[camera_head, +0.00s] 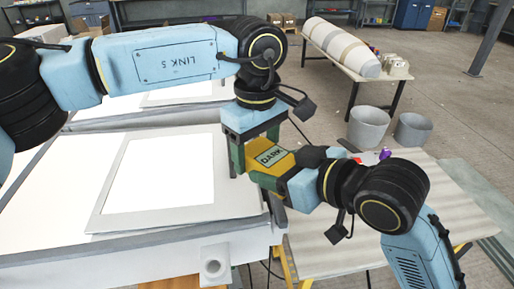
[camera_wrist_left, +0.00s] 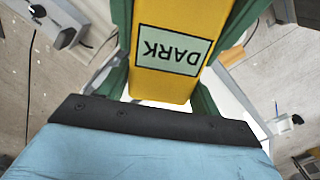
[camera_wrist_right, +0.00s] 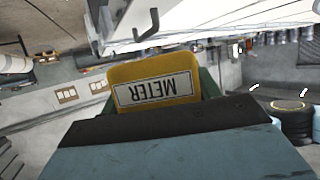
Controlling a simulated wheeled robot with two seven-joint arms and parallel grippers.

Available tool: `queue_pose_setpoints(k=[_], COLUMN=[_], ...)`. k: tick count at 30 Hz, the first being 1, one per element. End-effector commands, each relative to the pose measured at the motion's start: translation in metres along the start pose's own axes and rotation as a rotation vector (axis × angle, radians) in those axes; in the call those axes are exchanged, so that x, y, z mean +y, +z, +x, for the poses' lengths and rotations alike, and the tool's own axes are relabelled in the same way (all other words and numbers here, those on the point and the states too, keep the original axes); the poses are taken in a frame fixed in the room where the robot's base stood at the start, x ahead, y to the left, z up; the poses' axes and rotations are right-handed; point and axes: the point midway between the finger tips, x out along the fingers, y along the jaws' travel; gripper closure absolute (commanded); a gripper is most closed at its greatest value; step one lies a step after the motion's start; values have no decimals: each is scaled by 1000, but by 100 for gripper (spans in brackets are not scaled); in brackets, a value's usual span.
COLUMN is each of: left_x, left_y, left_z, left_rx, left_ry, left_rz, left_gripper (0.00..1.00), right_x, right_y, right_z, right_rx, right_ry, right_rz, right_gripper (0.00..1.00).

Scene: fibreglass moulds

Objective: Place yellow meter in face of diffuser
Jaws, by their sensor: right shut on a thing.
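The yellow meter (camera_head: 284,163) is in the air to the right of the white panels, between my two grippers. Its pale green DARK label (camera_wrist_left: 172,50) faces the left wrist camera, and its METER label (camera_wrist_right: 155,90) shows in the right wrist view. My right gripper (camera_head: 276,176) is shut on the meter. My left gripper (camera_head: 252,148) comes down from above with its green fingers on either side of the meter; they look spread, with a gap beside it. A flat white panel in a pale grey frame (camera_head: 112,180), perhaps the diffuser, lies left of the grippers.
A corrugated pale table (camera_head: 330,245) stands below my right arm. Two grey buckets (camera_head: 368,127) and a bench with a large striped cylinder (camera_head: 342,47) stand behind. A small purple object (camera_head: 385,153) shows beyond my right wrist. Open floor lies at right.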

Motion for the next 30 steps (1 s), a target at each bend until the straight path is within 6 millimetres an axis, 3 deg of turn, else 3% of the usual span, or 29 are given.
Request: queue_pose_setpoints(k=[1,4,5,11,20,25,30], left_x=[2,2,2,3,2,2,2], left_y=[0,1,1,1,1,1,1], left_z=[-1,-1,-1,-1,-1,-1,-1], left_rx=[0,0,-1,-1,-1,0,0], left_ry=[8,10,11,12,8,8,7], left_rz=[1,1,1,1,1,1,1], left_gripper=[49,62,65,65,65,65,65], right_x=[-5,-6,-6,-6,-4,4,11], right_y=[0,0,-1,0,4,36,72], right_z=[0,0,0,0,-1,-12,-38], right_rx=[2,2,3,2,-4,-27,-42], right_ry=[-14,-18,-19,-19,-21,-84,-175], right_rz=[-2,-2,-2,-2,8,90,235], right_gripper=[65,65,37,13,13,13,13])
